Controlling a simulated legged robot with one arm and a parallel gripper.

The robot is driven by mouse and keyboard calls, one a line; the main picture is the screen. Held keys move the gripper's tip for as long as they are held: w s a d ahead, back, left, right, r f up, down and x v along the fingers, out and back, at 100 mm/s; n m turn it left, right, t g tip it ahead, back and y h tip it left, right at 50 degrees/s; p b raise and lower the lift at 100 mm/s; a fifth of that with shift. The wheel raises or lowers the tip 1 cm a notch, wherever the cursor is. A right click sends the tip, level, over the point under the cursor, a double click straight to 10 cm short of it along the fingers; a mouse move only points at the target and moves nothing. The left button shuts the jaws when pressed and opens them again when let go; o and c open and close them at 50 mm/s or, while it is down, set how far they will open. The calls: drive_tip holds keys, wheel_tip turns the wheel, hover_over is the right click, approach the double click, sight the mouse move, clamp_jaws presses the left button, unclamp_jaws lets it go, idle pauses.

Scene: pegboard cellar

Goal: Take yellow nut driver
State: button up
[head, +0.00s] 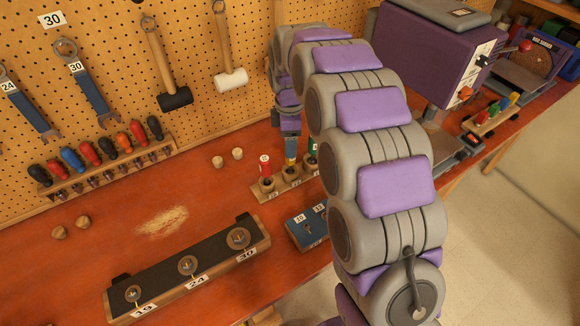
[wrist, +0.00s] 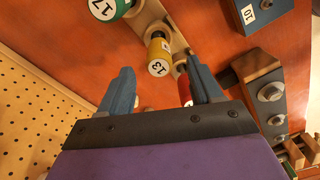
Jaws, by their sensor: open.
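The yellow nut driver (wrist: 158,57), its cap marked 13, stands upright in a wooden holder between a green driver (wrist: 106,8) and a red driver (wrist: 184,86). In the head view, little of the yellow driver (head: 290,162) shows below my gripper (head: 290,138). My gripper also shows in the wrist view (wrist: 160,68), open, with its blue fingers apart. The yellow cap appears between the fingertips, and nothing is held. The right finger partly overlaps the red driver. Whether a finger touches a driver cannot be told.
In the head view, a blue block (head: 308,228) sits just in front of the holder (head: 268,194). A long dark rack (head: 165,284) with round pieces lies front left. Screwdrivers (head: 105,152) stand along the pegboard (head: 115,60). A purple machine (head: 420,55) stands at the back right.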

sight(290, 163)
drive_tip(key=shift+f+b, duration=1)
drive_tip(key=shift+f, duration=2.05)
drive_tip(key=shift+w, duration=0.1)
drive_tip(key=c, duration=1.2)
